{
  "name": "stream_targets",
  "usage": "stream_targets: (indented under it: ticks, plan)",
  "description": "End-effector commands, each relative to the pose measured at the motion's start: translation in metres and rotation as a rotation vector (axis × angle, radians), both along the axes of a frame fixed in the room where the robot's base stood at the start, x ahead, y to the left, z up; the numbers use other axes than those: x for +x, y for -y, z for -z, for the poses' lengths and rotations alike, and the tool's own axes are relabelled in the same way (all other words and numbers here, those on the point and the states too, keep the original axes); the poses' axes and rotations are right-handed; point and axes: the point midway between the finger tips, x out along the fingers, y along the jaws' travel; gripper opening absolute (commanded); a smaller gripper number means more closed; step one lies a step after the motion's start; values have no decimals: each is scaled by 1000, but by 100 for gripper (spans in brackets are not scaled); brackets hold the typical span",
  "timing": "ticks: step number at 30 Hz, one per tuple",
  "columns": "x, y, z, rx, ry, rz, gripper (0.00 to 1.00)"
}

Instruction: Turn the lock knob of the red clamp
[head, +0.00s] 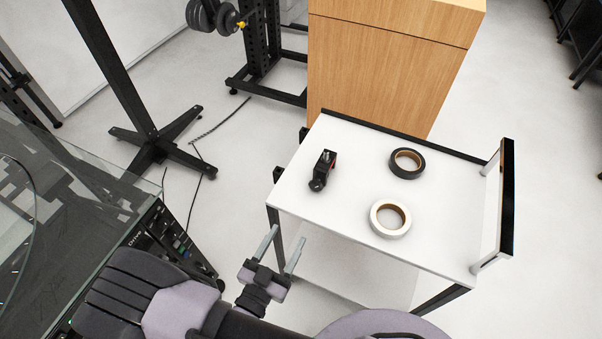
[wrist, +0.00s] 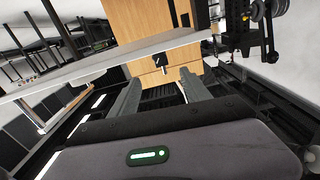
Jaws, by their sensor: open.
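A small black clamp (head: 323,172) with a touch of red on its side lies on the left part of the white cart top. It has a round dark end toward the front and a small metallic piece at its far end; I cannot tell which part is the lock knob. A small dark shape (wrist: 163,68) in the wrist view, beyond my fingers, looks like the clamp. My gripper (head: 287,236) is open and empty, off the cart's front left edge and apart from the clamp. Its two fingers also show in the wrist view (wrist: 161,80).
A black tape roll (head: 407,172) and a white tape roll (head: 376,222) lie right of the clamp on the cart (head: 300,195). A wooden cabinet (head: 385,70) stands behind. A glass-topped table (head: 90,195) is at left. A handle (head: 505,200) rises at the cart's right end.

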Motion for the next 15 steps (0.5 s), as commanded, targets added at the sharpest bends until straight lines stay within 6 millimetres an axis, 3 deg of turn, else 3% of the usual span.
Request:
stream_targets:
  ticks: [15]
  plan:
    - [121,46,4,1,0,4,56]
